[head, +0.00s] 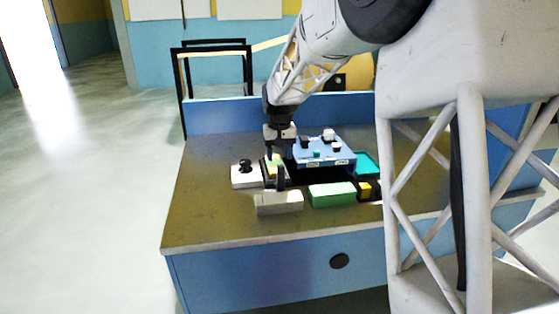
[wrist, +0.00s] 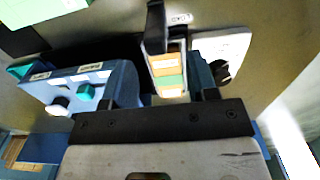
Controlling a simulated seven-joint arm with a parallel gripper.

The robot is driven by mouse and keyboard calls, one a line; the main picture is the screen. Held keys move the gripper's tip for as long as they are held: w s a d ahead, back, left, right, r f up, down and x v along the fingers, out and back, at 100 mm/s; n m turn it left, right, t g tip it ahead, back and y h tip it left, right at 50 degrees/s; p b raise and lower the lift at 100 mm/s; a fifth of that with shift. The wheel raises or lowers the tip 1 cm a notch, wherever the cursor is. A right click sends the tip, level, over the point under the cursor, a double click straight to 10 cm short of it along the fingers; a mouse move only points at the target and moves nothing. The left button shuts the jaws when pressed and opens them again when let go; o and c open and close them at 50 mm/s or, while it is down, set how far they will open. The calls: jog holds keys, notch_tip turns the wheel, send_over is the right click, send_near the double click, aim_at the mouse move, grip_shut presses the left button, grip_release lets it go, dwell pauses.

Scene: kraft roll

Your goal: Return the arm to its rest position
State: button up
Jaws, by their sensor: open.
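My arm comes in from the upper right in the head view. My gripper (head: 276,164) is low over the table's left half, among the boxes. In the wrist view my gripper (wrist: 172,90) is open. A small block with orange, green and white bands (wrist: 168,70) shows between its fingers, beside a dark upright piece (wrist: 155,28). I cannot tell whether the fingers touch it. The block is mostly hidden by the gripper in the head view.
The table (head: 210,220) also holds a blue button box (head: 325,157), a white box with black knob (head: 243,181), a grey box (head: 280,205), a green box (head: 332,196) and a teal tray (head: 367,166). A black frame (head: 183,95) stands behind. The table's front left is clear.

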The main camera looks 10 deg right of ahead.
jog(key=shift+r, duration=0.1)
dwell(0.3)
jog(key=shift+s+r, duration=0.3)
jog(key=shift+s, duration=0.25)
jog(key=s+d+r+t, duration=0.1)
jog(key=s+r, duration=0.2)
jog(key=s, duration=1.5)
jog(key=s+d+r+t, duration=0.1)
jog(key=s+d+r, duration=0.15)
jog(key=s, duration=1.45)
jog(key=s+f, duration=0.3)
jog(key=s, duration=0.8)
jog(key=shift+s+a+t, duration=0.3)
jog(key=shift+s, duration=0.05)
